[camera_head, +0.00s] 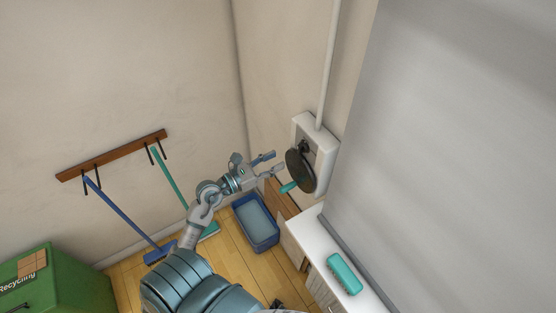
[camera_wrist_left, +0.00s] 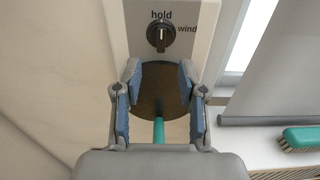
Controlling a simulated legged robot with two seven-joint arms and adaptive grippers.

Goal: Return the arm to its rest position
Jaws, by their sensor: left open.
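My left arm reaches up from the bottom of the head view. Its gripper (camera_head: 280,163) is open and empty, just left of a dark round disc (camera_head: 300,171) with a teal handle (camera_head: 289,187). The disc is on a white wall box (camera_head: 322,143). In the left wrist view the open fingers (camera_wrist_left: 159,72) frame the disc (camera_wrist_left: 160,88) and the teal handle (camera_wrist_left: 158,130) between them, with a gap on each side. A dark knob (camera_wrist_left: 160,36) with the words "hold" and "wind" is above the disc. My right gripper is not in view.
A white ledge (camera_head: 318,257) with a teal brush (camera_head: 344,274) is at the right, below a grey blind (camera_head: 450,150). A blue bin (camera_head: 255,222) stands on the floor. A blue broom (camera_head: 120,215) and a green one (camera_head: 170,177) hang from a wall rack. A green recycling box (camera_head: 60,285) is at left.

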